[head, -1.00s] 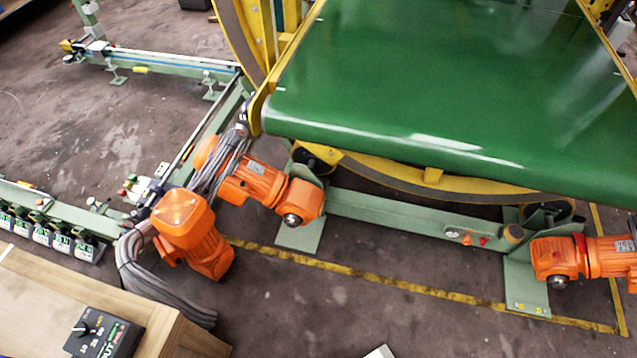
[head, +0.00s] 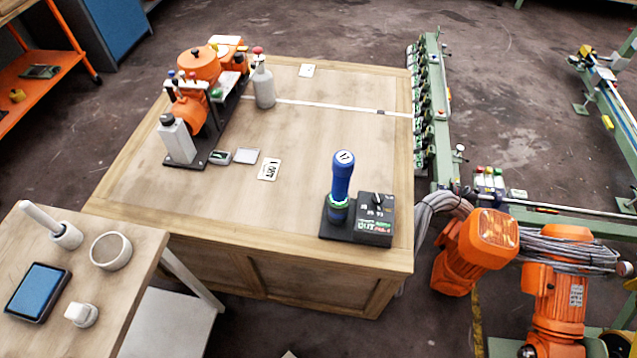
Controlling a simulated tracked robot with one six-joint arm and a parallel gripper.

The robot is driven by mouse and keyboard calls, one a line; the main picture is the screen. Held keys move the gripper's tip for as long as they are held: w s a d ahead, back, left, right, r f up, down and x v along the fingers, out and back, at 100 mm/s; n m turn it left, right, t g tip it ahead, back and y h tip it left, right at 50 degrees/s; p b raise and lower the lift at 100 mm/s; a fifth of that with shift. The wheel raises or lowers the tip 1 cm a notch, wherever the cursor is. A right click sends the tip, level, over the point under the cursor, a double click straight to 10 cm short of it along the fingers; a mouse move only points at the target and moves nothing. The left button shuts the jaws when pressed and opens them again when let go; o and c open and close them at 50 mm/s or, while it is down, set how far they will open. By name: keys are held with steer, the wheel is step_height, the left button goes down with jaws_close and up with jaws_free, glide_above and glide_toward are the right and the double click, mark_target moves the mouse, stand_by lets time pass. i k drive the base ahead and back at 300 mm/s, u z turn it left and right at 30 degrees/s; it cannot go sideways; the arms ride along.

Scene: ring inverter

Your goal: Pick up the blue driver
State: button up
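The blue driver (head: 341,184) stands upright in a dark base (head: 337,222) near the front right corner of the wooden workbench (head: 230,200). Its top is marked 17, and a green ring shows low on it. A black control box with a knob (head: 375,218) is right beside it. My gripper is not in the head view, so its state does not show.
An orange machine (head: 196,95) and a grey bottle (head: 264,85) stand at the bench's back left. Small cards lie mid-bench. A lower table (head: 125,275) at front left holds a tablet and cups. Orange motors and cables (head: 480,240) are right of the bench. The bench middle is mostly clear.

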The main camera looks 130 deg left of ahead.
mark_target(344, 162)
steer(key=u, duration=4.85)
